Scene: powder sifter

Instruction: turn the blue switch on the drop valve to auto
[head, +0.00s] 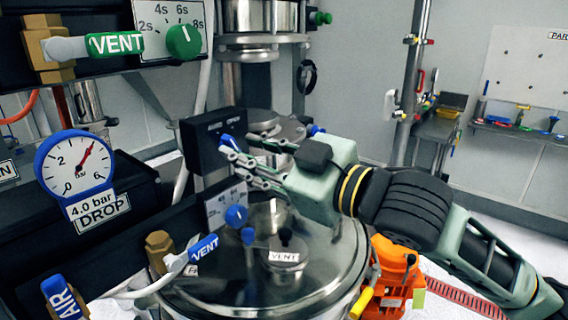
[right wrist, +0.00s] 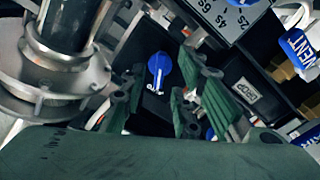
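The blue switch (head: 229,142) sits on the face of a black valve box (head: 204,150) marked AUTO and OPEN, partly hidden behind my right fingers in the head view. In the right wrist view the blue switch (right wrist: 159,70) is a slim knob, seen between the two fingers. My right gripper (head: 240,148) comes in from the right with its fingers spread and pointing at the box face. It also shows in the right wrist view (right wrist: 158,92), open and empty. I cannot tell whether a fingertip touches the switch. My left gripper is not in view.
A steel vessel lid (head: 325,285) with a VENT cap (head: 285,250) lies below my right arm. A timer dial with a blue knob (head: 236,216) is below the box. A DROP pressure gauge (head: 77,168) is at left. An orange device (head: 393,275) stands at lower right.

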